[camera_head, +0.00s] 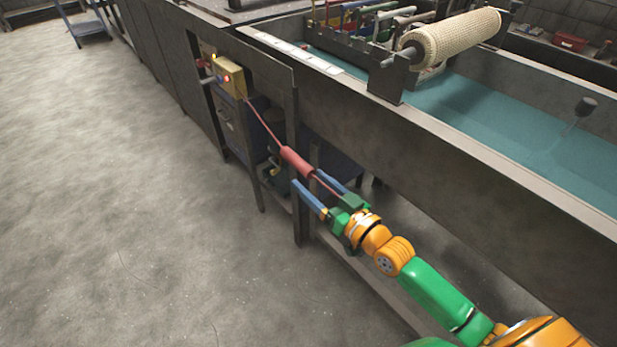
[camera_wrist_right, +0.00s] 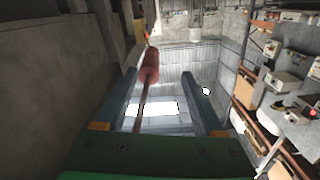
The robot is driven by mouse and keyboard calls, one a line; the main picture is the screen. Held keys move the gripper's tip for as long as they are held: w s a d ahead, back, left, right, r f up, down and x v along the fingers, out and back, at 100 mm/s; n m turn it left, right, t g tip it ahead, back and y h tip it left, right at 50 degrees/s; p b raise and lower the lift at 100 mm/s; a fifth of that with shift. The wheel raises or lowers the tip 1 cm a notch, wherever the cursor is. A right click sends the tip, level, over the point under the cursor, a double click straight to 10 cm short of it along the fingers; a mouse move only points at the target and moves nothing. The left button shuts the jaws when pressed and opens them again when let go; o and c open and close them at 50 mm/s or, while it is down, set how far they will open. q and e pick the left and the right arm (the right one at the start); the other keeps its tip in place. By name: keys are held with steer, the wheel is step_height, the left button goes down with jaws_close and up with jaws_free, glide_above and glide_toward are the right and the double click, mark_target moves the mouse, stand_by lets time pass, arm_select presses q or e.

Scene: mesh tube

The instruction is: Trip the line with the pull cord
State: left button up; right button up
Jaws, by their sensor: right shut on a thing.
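The pull cord (camera_head: 262,123) runs as a thin red line from a yellow switch box (camera_head: 230,77) on the side of the machine down to a thick red handle (camera_head: 296,161). The red handle lies at and just beyond the fingertips. In the right wrist view, the handle (camera_wrist_right: 150,66) shows past the fingertips, closer to the left finger, and the cord runs back towards the palm. My left gripper is not in view.
The long grey tank (camera_head: 460,150) with teal liquid stands along the right, its wall close above my right arm. A mesh roll (camera_head: 455,38) lies over it. Table legs and dark blue cabinets stand behind the cord. The concrete floor (camera_head: 120,200) is clear on the left.

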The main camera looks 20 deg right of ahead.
steer(key=p+v, duration=0.2)
steer(key=v, duration=0.6)
steer(key=shift+p, duration=0.4)
steer(key=shift+s+r, duration=0.1)
steer(key=shift+s, duration=0.05)
stand_by(0.3)
